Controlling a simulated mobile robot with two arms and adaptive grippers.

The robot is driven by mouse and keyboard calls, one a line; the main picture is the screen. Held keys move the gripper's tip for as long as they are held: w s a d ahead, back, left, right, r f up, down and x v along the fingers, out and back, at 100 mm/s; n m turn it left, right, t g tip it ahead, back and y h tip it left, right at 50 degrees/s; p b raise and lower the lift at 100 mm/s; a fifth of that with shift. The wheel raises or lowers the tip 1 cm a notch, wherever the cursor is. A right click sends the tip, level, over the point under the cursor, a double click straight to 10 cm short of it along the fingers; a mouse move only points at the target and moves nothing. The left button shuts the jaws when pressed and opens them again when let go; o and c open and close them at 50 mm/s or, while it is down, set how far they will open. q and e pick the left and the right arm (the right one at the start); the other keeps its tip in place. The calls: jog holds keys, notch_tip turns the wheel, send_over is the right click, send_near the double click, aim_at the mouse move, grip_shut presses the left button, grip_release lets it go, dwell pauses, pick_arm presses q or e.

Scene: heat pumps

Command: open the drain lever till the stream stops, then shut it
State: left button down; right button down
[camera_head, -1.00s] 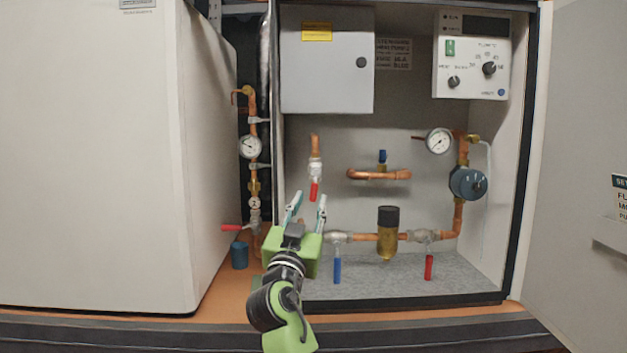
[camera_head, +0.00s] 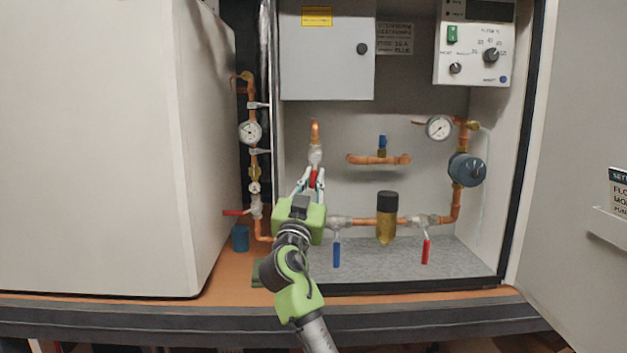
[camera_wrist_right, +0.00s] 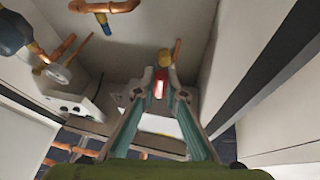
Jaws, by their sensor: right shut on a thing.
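The drain lever (camera_head: 314,178) is a red handle hanging straight down from a valve on a short copper pipe (camera_head: 315,132) in the open cabinet. My right gripper (camera_head: 311,176) is shut on this lever from below, with a finger on each side. In the right wrist view the red lever (camera_wrist_right: 159,87) shows between the fingertips (camera_wrist_right: 160,80). The lower part of the lever is partly hidden by the fingers. I cannot make out a stream. My left gripper is not in view.
A blue lever (camera_head: 337,254) and another red lever (camera_head: 425,251) hang from the lower pipe to the right. A brass filter (camera_head: 386,230) sits between them. Another red lever (camera_head: 236,212) and a blue cup (camera_head: 240,238) are at left, beside the big white casing (camera_head: 90,150).

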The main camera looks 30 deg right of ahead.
jog(key=shift+f+b, duration=0.15)
jog(key=shift+b, duration=0.3)
jog(key=m+g+b, duration=0.1)
jog(key=m+b, duration=0.2)
jog(key=w+a+r+m+g+b, duration=0.1)
jog(key=m+g+b, duration=0.1)
jog(key=m+b, duration=0.1)
jog(key=a+r+m+g+b, duration=0.1)
jog(key=m+g+b, duration=0.1)
jog(key=m+b, duration=0.2)
jog(key=shift+w+a, duration=0.25)
jog(key=shift+w+a+r+m+g+y+p, duration=0.2)
jog(key=shift+r+m+y+p, duration=0.3)
jog(key=shift+m+p, duration=0.65)
jog(key=shift+s+a+r+m+g+y+p, duration=0.1)
jog(key=shift+r+m+g+y+p, duration=0.35)
jog(key=shift+m+p, duration=0.65)
jog(key=shift+w+a+r+m+g+y+p, duration=0.15)
jog(key=shift+r+m+y+p, duration=0.5)
jog(key=shift+m, duration=0.8)
jog(key=shift+f, duration=0.2)
jog(key=c, duration=2.1)
grip_release()
